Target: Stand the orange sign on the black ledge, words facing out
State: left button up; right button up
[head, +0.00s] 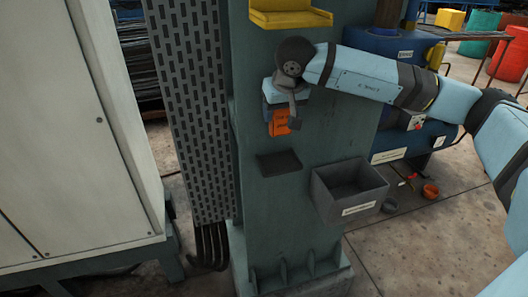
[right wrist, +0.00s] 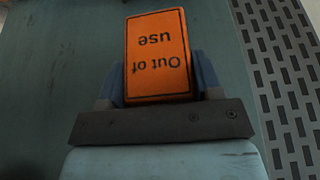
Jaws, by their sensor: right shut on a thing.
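The orange sign (head: 280,123) is held by my right gripper (head: 278,112) in front of the green column, above the black ledge. In the right wrist view the sign (right wrist: 158,55) sits between the two blue fingers (right wrist: 160,85), and its words "Out of use" face that camera, upside down there. The black ledge (head: 279,163) is a small dark shelf on the column, bare, a little below the sign and apart from it. Part of the sign is hidden behind my right wrist in the head view. My left gripper is not in view.
A grey open bin (head: 349,190) with a label sticks out from the column, right of and below the ledge. A yellow shelf (head: 290,17) is higher up on the column (head: 300,225). A perforated grey panel (head: 195,110) and a pale cabinet (head: 75,130) stand to the left.

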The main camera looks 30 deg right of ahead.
aim_at(281, 130)
jog(key=shift+d+f, duration=0.1)
jog(key=f, duration=0.3)
jog(key=f+p, duration=0.1)
jog(key=f, duration=0.1)
jog(key=shift+s, duration=0.25)
jog(key=shift+f+p, duration=0.4)
jog(key=shift+f, duration=1.65)
jog(key=shift+f+b, duration=0.25)
jog(key=shift+b, duration=0.05)
jog(key=o, duration=1)
jog(key=shift+c, duration=0.2)
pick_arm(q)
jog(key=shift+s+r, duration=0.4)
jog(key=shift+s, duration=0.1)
pick_arm(e)
jog(key=shift+r, duration=0.1)
